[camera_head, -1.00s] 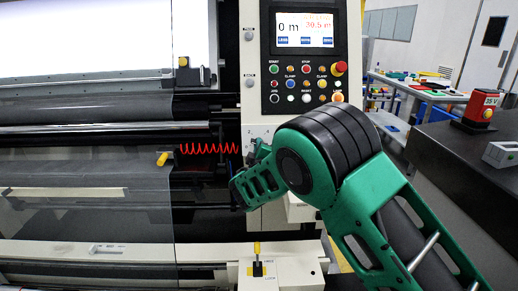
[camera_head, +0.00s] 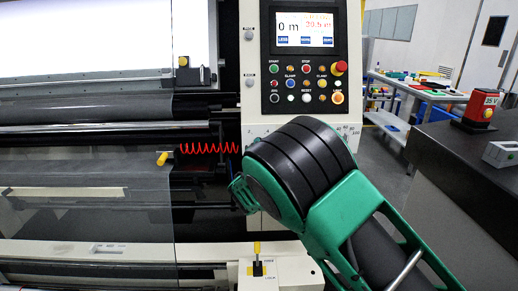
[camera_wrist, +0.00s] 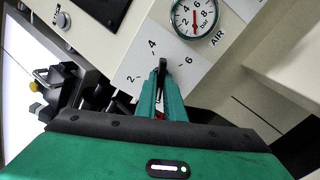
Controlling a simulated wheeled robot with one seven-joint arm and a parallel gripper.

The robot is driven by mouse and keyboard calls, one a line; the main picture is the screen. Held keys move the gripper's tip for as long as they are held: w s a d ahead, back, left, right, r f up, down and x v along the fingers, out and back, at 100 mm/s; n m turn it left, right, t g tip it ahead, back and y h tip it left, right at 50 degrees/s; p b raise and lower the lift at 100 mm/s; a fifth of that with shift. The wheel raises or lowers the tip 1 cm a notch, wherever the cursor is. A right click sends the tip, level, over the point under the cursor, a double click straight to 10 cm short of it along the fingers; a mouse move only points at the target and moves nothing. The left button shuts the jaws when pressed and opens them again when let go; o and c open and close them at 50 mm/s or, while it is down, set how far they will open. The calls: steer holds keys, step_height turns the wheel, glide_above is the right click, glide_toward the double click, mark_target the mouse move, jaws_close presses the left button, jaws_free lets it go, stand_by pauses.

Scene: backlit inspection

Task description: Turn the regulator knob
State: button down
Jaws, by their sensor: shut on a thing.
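The regulator knob (camera_wrist: 162,66) shows in the wrist view as a narrow dark piece between my fingertips, in front of a white scale plate (camera_wrist: 150,50) marked 2, 4 and 6. Its visible tip lies between the 4 and the 6. My gripper (camera_wrist: 163,88) is shut on it with its green fingers, which hide most of the knob. Above it is a round pressure gauge (camera_wrist: 196,18) marked bar, with a red needle and the label AIR beside it. In the head view my arm hides the knob and most of my gripper.
The control panel (camera_head: 304,60) with display and coloured buttons stands above my arm. A yellow-tipped lever (camera_head: 257,257) sits on the machine's lower front. A red coiled cable (camera_head: 208,148) hangs at left. A dark counter (camera_head: 465,150) is at right.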

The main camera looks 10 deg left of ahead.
steer(key=shift+s+f+n, duration=0.1)
steer(key=shift+f+n, duration=0.3)
steer(key=shift+n, duration=0.2)
steer(key=c, duration=2)
jaws_free()
steer(key=shift+o, duration=0.7)
steer(key=shift+r, duration=0.2)
steer(key=v, duration=1)
steer(key=shift+s, duration=0.3)
steer(key=shift+d, duration=0.2)
